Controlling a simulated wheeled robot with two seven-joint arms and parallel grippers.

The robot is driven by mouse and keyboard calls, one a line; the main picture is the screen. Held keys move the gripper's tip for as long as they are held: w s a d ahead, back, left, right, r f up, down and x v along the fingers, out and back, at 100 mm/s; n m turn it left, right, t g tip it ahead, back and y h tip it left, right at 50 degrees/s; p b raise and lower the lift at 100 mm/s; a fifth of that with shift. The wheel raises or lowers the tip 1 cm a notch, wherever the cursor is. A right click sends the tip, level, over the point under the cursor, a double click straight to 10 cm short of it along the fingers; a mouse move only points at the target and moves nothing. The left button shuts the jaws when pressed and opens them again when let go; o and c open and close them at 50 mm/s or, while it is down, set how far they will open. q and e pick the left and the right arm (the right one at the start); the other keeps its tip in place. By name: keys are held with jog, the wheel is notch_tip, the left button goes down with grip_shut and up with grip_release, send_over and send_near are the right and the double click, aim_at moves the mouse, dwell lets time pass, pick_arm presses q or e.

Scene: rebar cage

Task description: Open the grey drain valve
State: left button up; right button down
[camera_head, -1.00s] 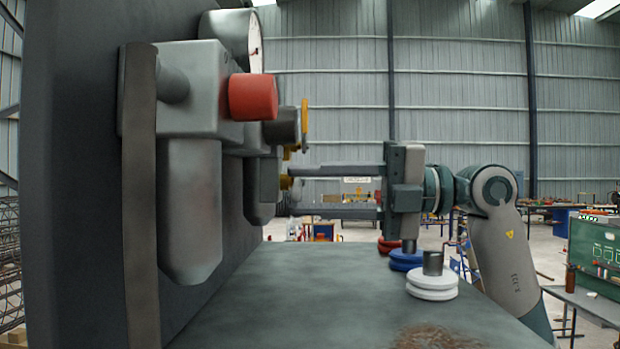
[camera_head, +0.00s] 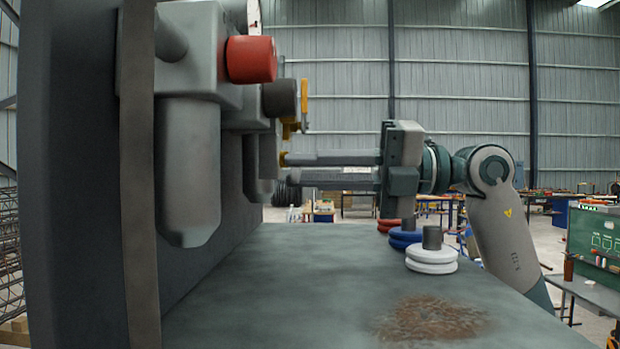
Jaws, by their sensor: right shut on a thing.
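The grey filter unit (camera_head: 188,170) hangs on a dark upright panel at the left, with a red knob (camera_head: 251,59) on its front. A second, smaller bowl (camera_head: 258,165) hangs farther back. A dark grey ribbed part, seemingly the grey drain valve (camera_head: 287,190), shows low at the fingertips. My right gripper (camera_head: 288,169) reaches in from the right with two long, level fingers close together. It is shut at the ribbed part; the contact itself is mostly hidden. My left gripper is not in view.
A dark grey knob (camera_head: 279,98) and a yellow handle (camera_head: 304,103) sit just above the fingers. White (camera_head: 431,262), blue (camera_head: 401,240) and red rings stand on the bench (camera_head: 300,290) below my right gripper. The bench's near part is clear, with a rusty patch.

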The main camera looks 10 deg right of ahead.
jog(key=n+b, duration=0.1)
jog(key=n, duration=0.1)
jog(key=f+n+b, duration=0.1)
jog(key=n, duration=0.1)
jog(key=shift+w+f+b, duration=0.1)
jog(key=shift+w+b, duration=0.25)
jog(key=c, duration=1.7)
grip_release()
jog(key=shift+d, duration=0.1)
jog(key=shift+d, duration=0.1)
